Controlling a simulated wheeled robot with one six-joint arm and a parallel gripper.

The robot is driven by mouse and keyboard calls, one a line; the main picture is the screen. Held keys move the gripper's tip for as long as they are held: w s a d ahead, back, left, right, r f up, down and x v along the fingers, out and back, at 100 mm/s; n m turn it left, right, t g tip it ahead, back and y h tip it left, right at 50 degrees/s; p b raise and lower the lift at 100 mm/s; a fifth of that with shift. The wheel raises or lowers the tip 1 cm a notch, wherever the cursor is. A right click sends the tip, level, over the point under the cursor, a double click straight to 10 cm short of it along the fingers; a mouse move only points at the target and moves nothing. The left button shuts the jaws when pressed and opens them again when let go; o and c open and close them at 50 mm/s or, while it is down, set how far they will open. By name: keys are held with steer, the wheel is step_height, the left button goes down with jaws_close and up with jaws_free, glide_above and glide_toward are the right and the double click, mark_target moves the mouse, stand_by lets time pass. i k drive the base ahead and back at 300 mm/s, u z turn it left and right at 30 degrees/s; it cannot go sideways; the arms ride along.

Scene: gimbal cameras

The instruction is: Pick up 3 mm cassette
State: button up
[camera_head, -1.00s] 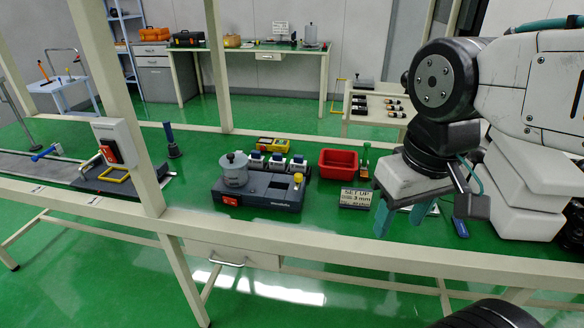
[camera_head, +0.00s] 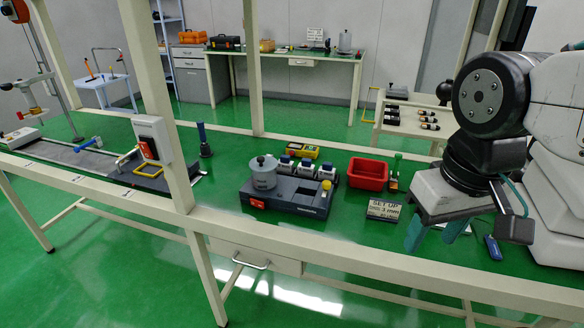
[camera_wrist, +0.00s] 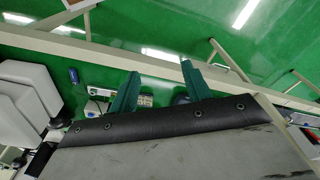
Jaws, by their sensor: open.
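Three small white-and-dark cassettes stand in a row behind the dark grey machine on the green bench: a left one (camera_head: 284,164), a middle one (camera_head: 304,168) and a right one (camera_head: 328,175). Their thickness markings are too small to read. A small sign (camera_head: 384,210) on the bench reads "SET UP" and "3 mm". My gripper (camera_head: 434,238) is open and empty, with teal fingers pointing down, to the right of the sign and apart from the cassettes. In the wrist view its two fingers (camera_wrist: 160,78) are spread, with part of the bench beyond them.
The machine (camera_head: 285,198) carries a grey round pot (camera_head: 263,172). A red bin (camera_head: 368,173) stands right of the cassettes, and a yellow device (camera_head: 298,150) behind them. A pale frame post (camera_head: 158,110) and front rail (camera_head: 330,252) border the bench. A blue item (camera_head: 492,248) lies right of my gripper.

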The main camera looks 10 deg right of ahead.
mark_target(285, 165)
steer(key=u, duration=0.8)
steer(key=k, duration=1.05)
steer(key=u, duration=1.2)
steer(key=i, duration=1.9)
steer(key=z, duration=1.1)
steer(key=i, duration=0.95)
steer(key=z, duration=1.5)
steer(key=i, duration=0.5)
steer(key=z, duration=0.45)
